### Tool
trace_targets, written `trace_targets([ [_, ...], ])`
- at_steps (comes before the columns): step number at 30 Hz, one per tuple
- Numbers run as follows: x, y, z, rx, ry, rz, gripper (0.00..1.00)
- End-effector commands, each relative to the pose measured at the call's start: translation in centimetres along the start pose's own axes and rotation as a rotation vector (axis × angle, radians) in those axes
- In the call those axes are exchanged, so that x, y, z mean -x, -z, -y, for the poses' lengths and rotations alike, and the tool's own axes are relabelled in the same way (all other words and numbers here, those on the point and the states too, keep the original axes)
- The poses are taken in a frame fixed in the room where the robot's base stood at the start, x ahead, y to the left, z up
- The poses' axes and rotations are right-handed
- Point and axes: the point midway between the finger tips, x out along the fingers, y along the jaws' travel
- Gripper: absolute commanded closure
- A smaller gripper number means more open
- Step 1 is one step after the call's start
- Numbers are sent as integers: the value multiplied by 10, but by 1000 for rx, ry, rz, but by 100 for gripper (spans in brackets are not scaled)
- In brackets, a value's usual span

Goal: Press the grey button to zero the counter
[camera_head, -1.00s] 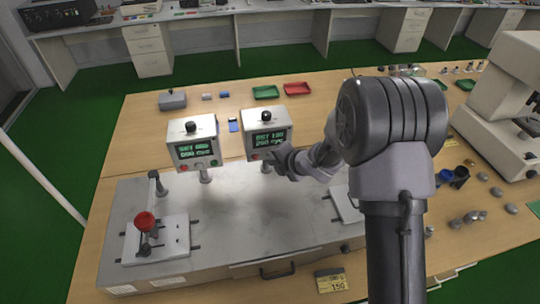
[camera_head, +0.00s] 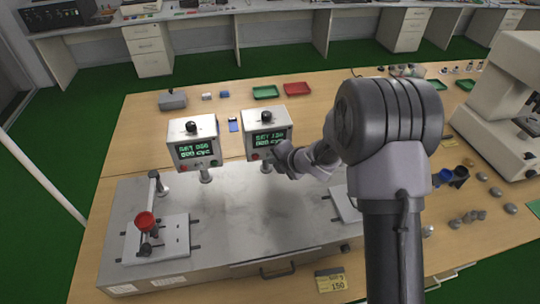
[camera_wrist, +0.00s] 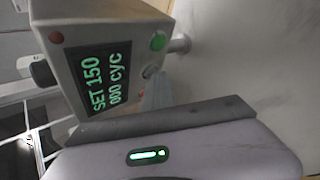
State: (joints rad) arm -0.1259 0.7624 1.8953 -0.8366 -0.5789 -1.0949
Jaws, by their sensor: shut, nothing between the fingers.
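The right counter box (camera_head: 268,135) is white with a black knob on top and a green-lit screen. In the wrist view its screen (camera_wrist: 103,78) reads SET 150 and 000 CYC. The small grey button (camera_wrist: 151,72) shows beside the screen, between the green button (camera_wrist: 158,41) and my gripper. My gripper (camera_head: 281,157) is shut and empty, just in front of the lower right of this box. In the wrist view my gripper (camera_wrist: 165,120) appears apart from the grey button.
A second counter box (camera_head: 195,145) stands to the left. The metal bench plate (camera_head: 265,215) is clear in the middle. A microscope (camera_head: 505,110) stands at the right.

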Motion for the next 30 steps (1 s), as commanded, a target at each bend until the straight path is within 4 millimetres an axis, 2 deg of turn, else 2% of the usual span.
trace_targets([
  [24, 11, 8, 9, 1, 0, 0, 100],
  [30, 22, 18, 19, 0, -1, 0, 100],
])
